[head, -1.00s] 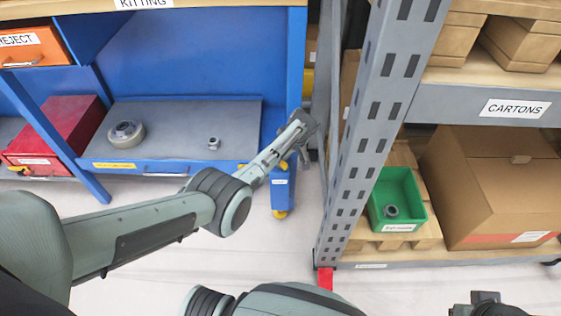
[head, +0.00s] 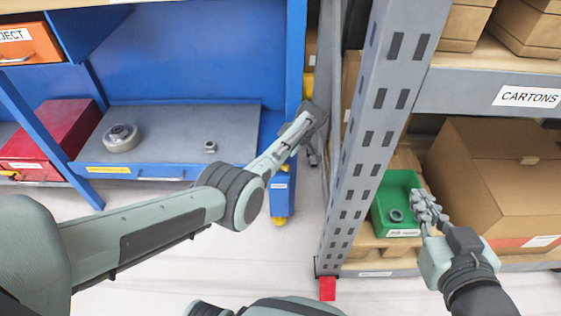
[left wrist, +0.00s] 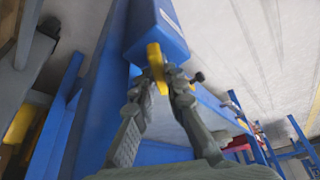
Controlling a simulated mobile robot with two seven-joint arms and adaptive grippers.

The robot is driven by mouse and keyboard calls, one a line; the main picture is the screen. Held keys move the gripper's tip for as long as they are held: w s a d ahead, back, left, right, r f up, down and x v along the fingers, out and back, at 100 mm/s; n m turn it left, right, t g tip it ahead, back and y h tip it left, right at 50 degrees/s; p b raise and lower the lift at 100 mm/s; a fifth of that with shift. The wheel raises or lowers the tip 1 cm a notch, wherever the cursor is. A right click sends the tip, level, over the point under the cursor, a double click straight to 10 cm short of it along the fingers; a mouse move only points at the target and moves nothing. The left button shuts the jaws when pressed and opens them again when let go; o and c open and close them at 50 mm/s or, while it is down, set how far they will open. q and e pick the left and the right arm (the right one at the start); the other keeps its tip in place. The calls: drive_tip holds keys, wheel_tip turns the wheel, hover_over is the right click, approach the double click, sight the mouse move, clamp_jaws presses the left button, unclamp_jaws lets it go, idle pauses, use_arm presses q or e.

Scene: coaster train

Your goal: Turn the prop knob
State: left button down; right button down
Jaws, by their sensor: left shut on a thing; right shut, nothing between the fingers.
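A yellow piece (left wrist: 156,62) at the end of a labelled blue block (left wrist: 160,28) sits between the fingertips of my left gripper (left wrist: 160,82) in the left wrist view; I take it for the prop knob. The fingers are shut on it. In the head view my left gripper (head: 316,114) reaches to the side of the blue bench post (head: 296,60), and the knob there is hidden or too small to tell. My right gripper (head: 428,205) is shut and empty, in front of the green bin's right side.
A grey rack post (head: 375,130) stands close right of my left gripper. The green bin (head: 390,185) holds a dark ring, beside a large carton (head: 490,170). A grey tray (head: 170,130) bears a round part (head: 121,138) and a nut (head: 210,147); a red box (head: 50,140) is left.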

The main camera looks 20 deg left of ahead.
idle(0.4)
use_arm(q)
drive_tip(key=c, duration=1.6)
unclamp_jaws()
drive_tip(key=shift+o, duration=0.2)
